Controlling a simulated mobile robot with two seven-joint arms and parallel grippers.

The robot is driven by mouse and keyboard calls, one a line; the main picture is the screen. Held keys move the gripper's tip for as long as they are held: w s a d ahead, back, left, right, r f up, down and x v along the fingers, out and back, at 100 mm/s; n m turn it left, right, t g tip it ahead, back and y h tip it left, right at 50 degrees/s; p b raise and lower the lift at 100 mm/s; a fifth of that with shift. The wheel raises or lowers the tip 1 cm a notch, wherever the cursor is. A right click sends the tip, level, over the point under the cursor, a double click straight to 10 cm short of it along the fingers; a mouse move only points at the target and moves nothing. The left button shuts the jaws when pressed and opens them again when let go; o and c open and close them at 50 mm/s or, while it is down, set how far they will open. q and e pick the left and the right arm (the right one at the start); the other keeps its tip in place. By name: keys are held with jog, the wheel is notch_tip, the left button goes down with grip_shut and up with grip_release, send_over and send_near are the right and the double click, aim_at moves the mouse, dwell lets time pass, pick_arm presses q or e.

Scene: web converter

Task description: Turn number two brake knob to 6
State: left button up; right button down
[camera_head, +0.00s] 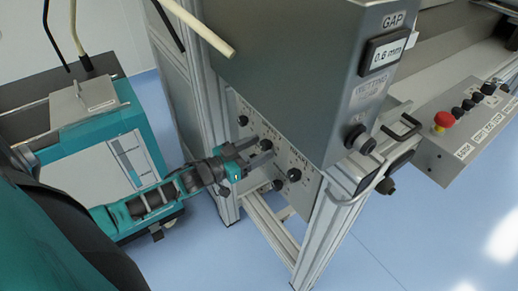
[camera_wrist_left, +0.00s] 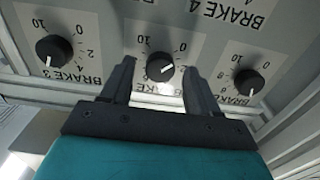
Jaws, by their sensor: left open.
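The number two brake knob (camera_wrist_left: 160,67) is the middle black knob in the left wrist view, on a grey panel whose lettering appears upside down. Its white mark points toward the right of the picture; the scale number there is not clear, as a finger covers part of the dial. My left gripper (camera_wrist_left: 158,85) is open, with one finger on each side of this knob; I cannot tell whether they touch it. In the head view my left gripper (camera_head: 262,153) reaches the panel from the left and partly covers the knobs. My right gripper is not in view.
The brake 3 knob (camera_wrist_left: 54,50) and another knob (camera_wrist_left: 248,82) flank the fingers closely. A grey metal housing (camera_head: 310,65) overhangs the panel, with a metal frame post (camera_head: 318,222) at right. A control box with a red button (camera_head: 443,119) is farther right.

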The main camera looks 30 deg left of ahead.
pick_arm(q)
jog(key=shift+w+d, duration=0.2)
jog(key=shift+w, duration=0.2)
jog(key=c, duration=1)
